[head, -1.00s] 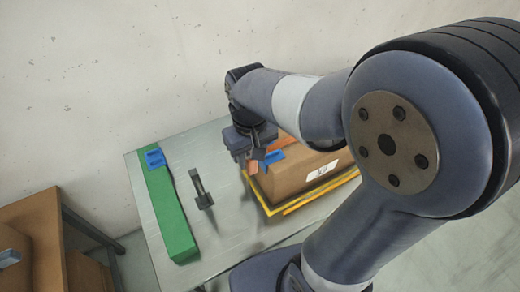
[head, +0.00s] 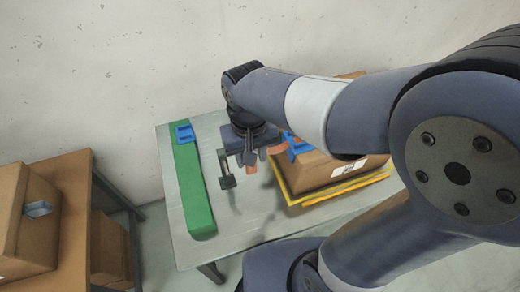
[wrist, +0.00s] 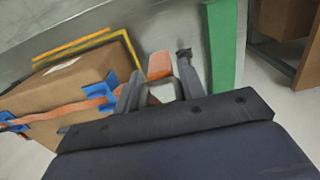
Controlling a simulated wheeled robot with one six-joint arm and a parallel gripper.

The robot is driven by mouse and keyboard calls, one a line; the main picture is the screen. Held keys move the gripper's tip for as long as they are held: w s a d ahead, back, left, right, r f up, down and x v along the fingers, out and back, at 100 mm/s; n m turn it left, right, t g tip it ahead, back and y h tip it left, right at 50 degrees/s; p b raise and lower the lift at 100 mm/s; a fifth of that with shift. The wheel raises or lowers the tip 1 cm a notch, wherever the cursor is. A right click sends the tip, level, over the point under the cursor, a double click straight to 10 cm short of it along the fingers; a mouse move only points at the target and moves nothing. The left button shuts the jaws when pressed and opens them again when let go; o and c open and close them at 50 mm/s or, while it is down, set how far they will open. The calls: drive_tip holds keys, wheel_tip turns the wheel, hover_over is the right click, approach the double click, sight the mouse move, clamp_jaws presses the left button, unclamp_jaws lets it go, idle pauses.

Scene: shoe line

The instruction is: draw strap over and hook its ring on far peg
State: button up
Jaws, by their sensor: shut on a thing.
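A brown box (head: 314,172) stands on the table. An orange strap (wrist: 62,113) runs across it over blue corner guards (wrist: 97,104) towards my gripper (wrist: 160,88). My gripper is shut on the strap's end. In the wrist view a light grey ring-like piece (wrist: 166,92) and an orange tab (wrist: 160,65) show between the fingers. The head view shows orange (head: 252,168) just below my gripper (head: 249,158). The ring appears off the peg.
A yellow frame (head: 297,204) lies around the box's base. A green bar (head: 193,197) with a blue piece (head: 185,133) lies along the table's left side. A shelf with cartons (head: 25,220) stands at the left. Bare grey tabletop (head: 258,222) lies in front of the peg.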

sight(224, 164)
drive_tip(key=shift+s+a, duration=1)
drive_tip(key=shift+a, duration=1.6)
wheel_tip(224, 164, down, 19)
drive_tip(key=b, duration=1.2)
drive_tip(key=shift+w+a+p, duration=0.1)
drive_tip(key=shift+w+a, duration=0.3)
drive_tip(key=shift+w, duration=1.25)
drive_tip(key=shift+w+a+p, duration=0.15)
drive_tip(key=shift+w+a, duration=0.2)
drive_tip(key=shift+w, duration=1.35)
drive_tip(key=shift+w+a+p, duration=0.1)
drive_tip(key=shift+w+a, duration=0.3)
drive_tip(key=shift+w, duration=1.25)
drive_tip(key=shift+w+a+f, duration=0.15)
drive_tip(key=shift+w+f, duration=0.4)
drive_tip(key=o, duration=1.1)
